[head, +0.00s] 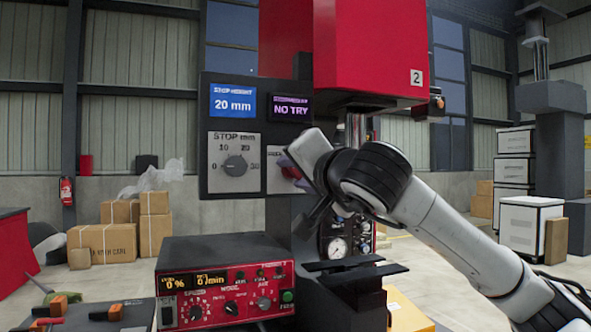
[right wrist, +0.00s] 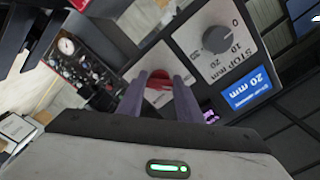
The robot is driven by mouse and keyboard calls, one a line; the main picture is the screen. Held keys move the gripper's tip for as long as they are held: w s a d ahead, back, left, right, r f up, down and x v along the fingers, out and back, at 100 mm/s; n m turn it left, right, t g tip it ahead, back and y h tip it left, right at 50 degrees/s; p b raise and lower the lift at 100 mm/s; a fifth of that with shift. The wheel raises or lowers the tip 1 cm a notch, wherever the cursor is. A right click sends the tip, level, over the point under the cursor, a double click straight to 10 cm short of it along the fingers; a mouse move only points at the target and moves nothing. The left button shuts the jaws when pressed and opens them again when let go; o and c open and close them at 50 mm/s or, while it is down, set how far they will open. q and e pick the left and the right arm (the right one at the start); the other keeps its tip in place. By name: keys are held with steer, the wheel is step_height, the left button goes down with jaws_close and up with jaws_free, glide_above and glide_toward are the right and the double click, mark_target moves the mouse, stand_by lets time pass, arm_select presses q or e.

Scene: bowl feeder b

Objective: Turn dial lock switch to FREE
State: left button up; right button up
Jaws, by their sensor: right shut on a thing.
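The dial lock switch is a red knob (head: 291,172) on a pale plate of the dark control panel, just right of the grey STOP mm dial (head: 235,165). My right gripper (head: 286,163) reaches it from the right and is shut on it. In the right wrist view the two purple-grey fingers stand on either side of the red knob (right wrist: 158,84). The gripper hides most of the switch and its labels, so I cannot read its setting. My left gripper is not in view.
Above the dials, a blue screen (head: 233,103) reads STOP HEIGHT 20 mm and a dark one (head: 291,108) reads NO TRY. A red feeder control box (head: 225,285) stands below the panel. The red machine head (head: 375,50) overhangs my right arm. Orange-handled tools lie at lower left.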

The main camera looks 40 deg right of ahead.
steer(key=shift+f+n, duration=0.15)
steer(key=shift+n, duration=0.55)
steer(key=o, duration=1)
steer(key=shift+o, duration=0.2)
steer(key=b+v, duration=0.1)
steer(key=v, duration=0.9)
steer(key=shift+s+b, duration=0.2)
steer(key=shift+b, duration=0.15)
